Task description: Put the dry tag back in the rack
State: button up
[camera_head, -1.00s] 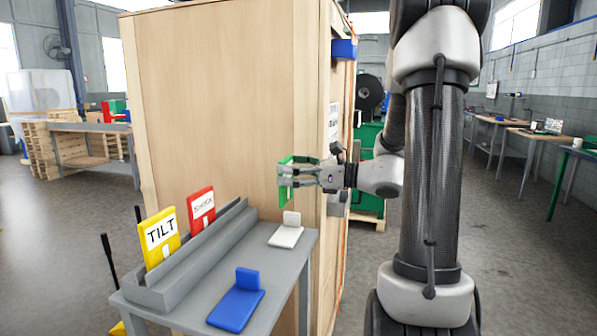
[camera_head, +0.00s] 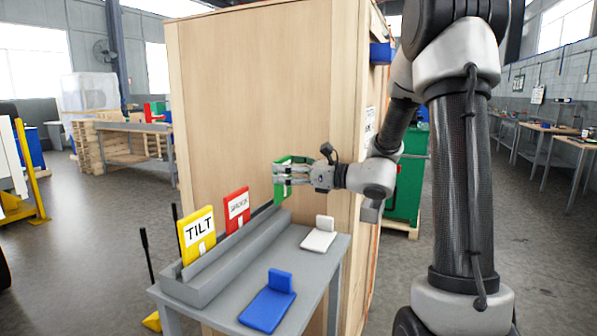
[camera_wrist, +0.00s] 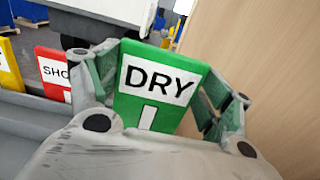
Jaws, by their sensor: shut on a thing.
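The green tag marked DRY (camera_wrist: 158,84) is between the fingers of my gripper (camera_head: 284,176), and the gripper is shut on it. In the head view the green tag (camera_head: 281,190) is upright at the far end of the grey rack (camera_head: 228,260), close to the crate wall. Its lower edge appears near the rack's top; I cannot tell whether it touches the slot. A yellow TILT tag (camera_head: 197,236) and a red tag (camera_head: 237,210) stand in the rack. In the wrist view the red tag (camera_wrist: 54,73) is left of the green one.
The rack is on a grey table (camera_head: 240,318). A blue stand (camera_head: 268,302) and a white stand (camera_head: 319,236) are on its right part. A tall wooden crate (camera_head: 255,100) rises right behind the table. The table between the stands is clear.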

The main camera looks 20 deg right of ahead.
jog(key=w+a+f, duration=0.1)
jog(key=w+a, duration=0.1)
jog(key=w+a+f, duration=0.1)
jog(key=w+a, duration=0.1)
jog(key=shift+w+f, duration=0.1)
jog(key=shift+f, duration=1.5)
jog(key=shift+f, duration=0.3)
jog(key=o, duration=1.2)
